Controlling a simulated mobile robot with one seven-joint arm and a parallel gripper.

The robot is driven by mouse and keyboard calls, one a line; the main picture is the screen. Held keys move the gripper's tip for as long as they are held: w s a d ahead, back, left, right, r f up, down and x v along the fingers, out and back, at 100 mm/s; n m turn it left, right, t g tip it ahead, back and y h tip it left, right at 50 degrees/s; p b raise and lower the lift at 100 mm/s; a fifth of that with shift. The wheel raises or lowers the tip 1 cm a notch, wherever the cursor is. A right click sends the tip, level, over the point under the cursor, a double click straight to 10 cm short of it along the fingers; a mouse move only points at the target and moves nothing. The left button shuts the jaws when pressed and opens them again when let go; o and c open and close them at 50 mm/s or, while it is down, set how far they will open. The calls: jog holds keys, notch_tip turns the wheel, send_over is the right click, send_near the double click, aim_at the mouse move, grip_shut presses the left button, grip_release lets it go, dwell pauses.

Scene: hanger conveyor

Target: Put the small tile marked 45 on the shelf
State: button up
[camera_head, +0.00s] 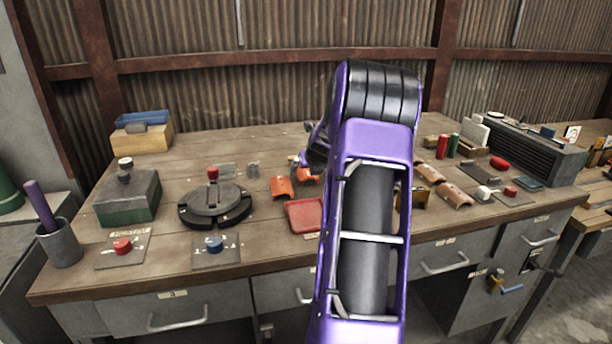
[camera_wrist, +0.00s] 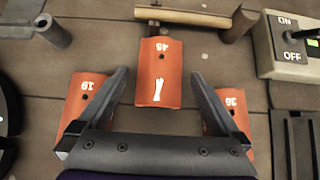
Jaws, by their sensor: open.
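The small orange tile marked 45 (camera_wrist: 158,72) lies on the wooden bench in the middle of the wrist view, with a white mark below its number. My gripper (camera_wrist: 160,75) is open, its two dark fingers on either side of this tile with a gap on each side. I cannot tell which thing is the shelf.
A wooden bar (camera_wrist: 184,16) lies just beyond the tile marked 45. An ON/OFF switch box (camera_wrist: 290,62) stands at the right. In the head view, a red tray (camera_head: 305,215), a dark round turntable (camera_head: 214,205) and a long vented grey box (camera_head: 525,150) stand on the bench.

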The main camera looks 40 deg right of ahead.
jog(key=shift+x, duration=0.8)
jog(key=shift+c, duration=0.3)
jog(key=c, duration=1.5)
notch_tip(320, 180, up, 10)
jog(key=p, duration=0.2)
